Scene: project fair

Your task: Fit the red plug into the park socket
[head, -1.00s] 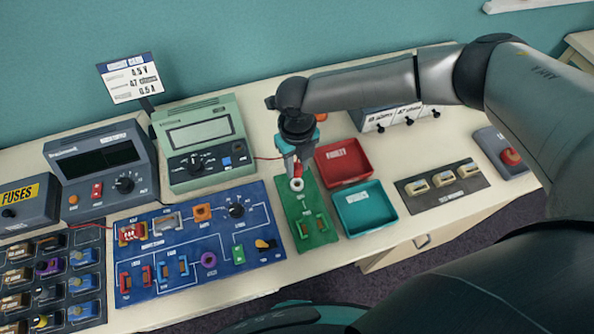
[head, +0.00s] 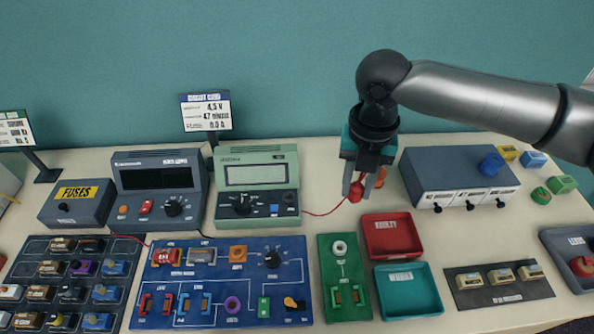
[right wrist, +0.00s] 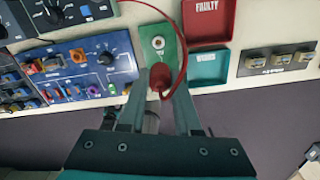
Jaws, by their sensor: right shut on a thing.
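My right gripper (head: 362,188) is shut on the red plug (head: 355,191). It holds the plug in the air, above and behind the green board (head: 345,301). A red lead runs from the plug towards the green meter (head: 257,190). The likely park socket is the white ring socket (head: 339,248) at the top of the green board; its label is too small to read. Nothing is in its hole. In the right wrist view the plug (right wrist: 160,77) sits between the fingertips, apart from the white socket (right wrist: 158,42). My left gripper is not in view.
A red tray (head: 388,256) and a teal tray (head: 438,311) stand right of the green board. A blue circuit board (head: 220,252) lies left of it. A grey box (head: 421,184) with black knobs stands behind the trays.

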